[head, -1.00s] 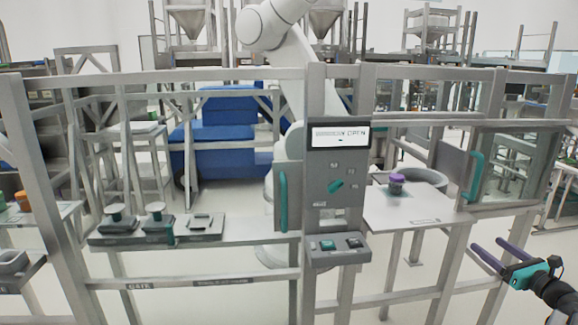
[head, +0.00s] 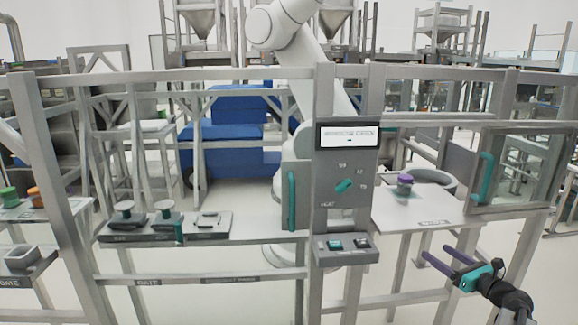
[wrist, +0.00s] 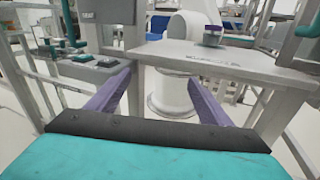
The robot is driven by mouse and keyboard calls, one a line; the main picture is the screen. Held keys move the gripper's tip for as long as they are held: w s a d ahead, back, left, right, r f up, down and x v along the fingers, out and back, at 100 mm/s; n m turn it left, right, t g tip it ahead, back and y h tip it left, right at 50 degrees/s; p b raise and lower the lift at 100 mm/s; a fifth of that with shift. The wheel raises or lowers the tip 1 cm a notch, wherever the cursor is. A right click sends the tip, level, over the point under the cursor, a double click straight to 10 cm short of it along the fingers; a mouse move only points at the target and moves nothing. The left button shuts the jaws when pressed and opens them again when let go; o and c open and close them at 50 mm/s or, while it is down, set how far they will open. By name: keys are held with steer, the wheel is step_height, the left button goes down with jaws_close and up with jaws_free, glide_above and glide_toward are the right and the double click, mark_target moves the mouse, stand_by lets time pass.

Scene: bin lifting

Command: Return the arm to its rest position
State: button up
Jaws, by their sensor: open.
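My gripper (head: 452,260) is at the lower right of the head view, with two purple fingers and a teal body. The fingers are apart with nothing between them. In the wrist view my gripper (wrist: 155,95) also shows both purple fingers spread and empty. It points toward the fence, in front of and below a small table (head: 425,214). That table also shows in the wrist view (wrist: 240,62). A jar with a purple lid (head: 405,184) stands on it, apart from my gripper.
A grey control panel (head: 346,170) with a teal knob stands mid-fence, with a button box (head: 343,247) below. A teal-handled gate (head: 515,170) is at the right. A metal fence rail (head: 200,75) spans the view. Behind it are a white robot arm (head: 295,40) and blue machine (head: 230,130).

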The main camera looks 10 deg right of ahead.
steer(key=w+a+f+n+g+y, duration=0.25)
steer(key=a+f, duration=0.55)
steer(key=a, duration=0.4)
steer(key=w+a+f+n+g+y, duration=0.1)
steer(key=w+a+f+g+y, duration=0.15)
steer(key=a+f, duration=0.8)
steer(key=s+a+f+n+g, duration=0.35)
steer(key=a+f, duration=0.45)
steer(key=a, duration=0.4)
steer(key=s+a+f+n+g, duration=0.2)
steer(key=s+a+f+g, duration=0.4)
steer(key=a, duration=0.5)
steer(key=s+a+f+n+g+h, duration=0.1)
steer(key=s+a+f+n+g, duration=0.2)
steer(key=s+a+f+n, duration=0.45)
steer(key=s+a+f+n+g+h, duration=0.2)
steer(key=s+f+n, duration=0.2)
steer(key=s+f, duration=0.75)
steer(key=s+d+n+g+h, duration=0.3)
steer(key=s+d+n+h, duration=0.3)
steer(key=s+d+n, duration=0.4)
steer(key=s+n, duration=0.3)
steer(key=s, duration=0.1)
steer(key=shift+r, duration=0.4)
